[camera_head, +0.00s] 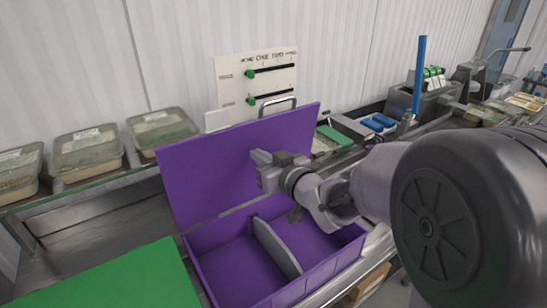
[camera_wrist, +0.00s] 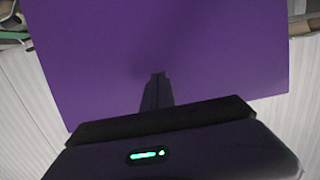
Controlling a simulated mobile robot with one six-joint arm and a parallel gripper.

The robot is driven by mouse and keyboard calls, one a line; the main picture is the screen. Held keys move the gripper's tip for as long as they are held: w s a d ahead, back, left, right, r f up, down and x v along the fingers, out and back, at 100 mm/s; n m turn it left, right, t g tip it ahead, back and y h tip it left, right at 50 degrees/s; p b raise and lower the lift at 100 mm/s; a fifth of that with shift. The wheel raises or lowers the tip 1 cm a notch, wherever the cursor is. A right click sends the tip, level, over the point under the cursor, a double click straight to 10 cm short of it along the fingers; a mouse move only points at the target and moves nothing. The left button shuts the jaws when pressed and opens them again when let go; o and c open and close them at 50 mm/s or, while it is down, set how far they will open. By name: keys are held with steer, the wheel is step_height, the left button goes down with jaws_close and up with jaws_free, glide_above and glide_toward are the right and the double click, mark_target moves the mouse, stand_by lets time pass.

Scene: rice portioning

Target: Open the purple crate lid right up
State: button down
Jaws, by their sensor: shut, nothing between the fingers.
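The purple crate (camera_head: 205,243) stands on the counter with its inside showing and a grey divider (camera_head: 277,248) across it. Its purple lid (camera_head: 210,165) is raised, standing up along the crate's back edge and leaning slightly back. My gripper (camera_head: 257,157) is in front of the lid's inner face, near its right half. It is shut with nothing between the fingers. In the wrist view the lid (camera_wrist: 210,55) fills most of the picture, and the shut fingertips (camera_wrist: 157,78) point at it. Whether they touch the lid I cannot tell.
Several lidded tubs (camera_head: 87,152) stand on a ledge at the back left. A green board (camera_head: 110,280) lies at the front left. A white panel with two slider tracks (camera_head: 258,80) stands behind the lid. A blue post (camera_head: 419,75) and blue items (camera_head: 378,122) are to the right.

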steer(key=shift+r+x, duration=0.25)
steer(key=shift+x, duration=0.85)
steer(key=shift+r+x, duration=0.2)
steer(key=shift+x, duration=0.9)
steer(key=shift+r+x, duration=0.2)
steer(key=shift+x, duration=2.3)
steer(key=shift+s+d+f, duration=0.1)
steer(key=shift+s+d, duration=0.15)
steer(key=shift+s, duration=0.05)
steer(key=b, duration=0.3)
glide_toward(250, 147)
steer(key=w, duration=0.1)
steer(key=w+a+f, duration=0.2)
steer(key=shift+w+a, duration=0.2)
steer(key=shift+w, duration=0.2)
